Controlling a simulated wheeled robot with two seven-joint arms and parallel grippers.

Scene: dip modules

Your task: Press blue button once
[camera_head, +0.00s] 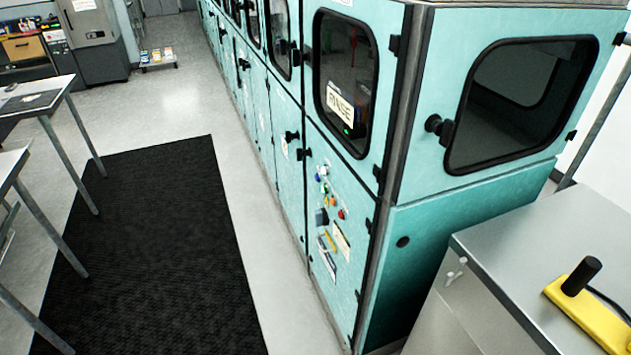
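A small blue button (318,178) sits near the top left of a control cluster on the front of a teal cabinet (285,170). Green, white and red controls and a dark knob are close around it. A red button (341,214) is lower right of it. The blue button is small in view, and I cannot tell whether it is pressed. Neither of my grippers shows in the head view.
A black mat (145,255) lies on the floor before the cabinets. Metal tables (30,105) stand at the left. A metal counter (540,240) with a yellow device (590,318) is at the right. The floor between mat and cabinets is clear.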

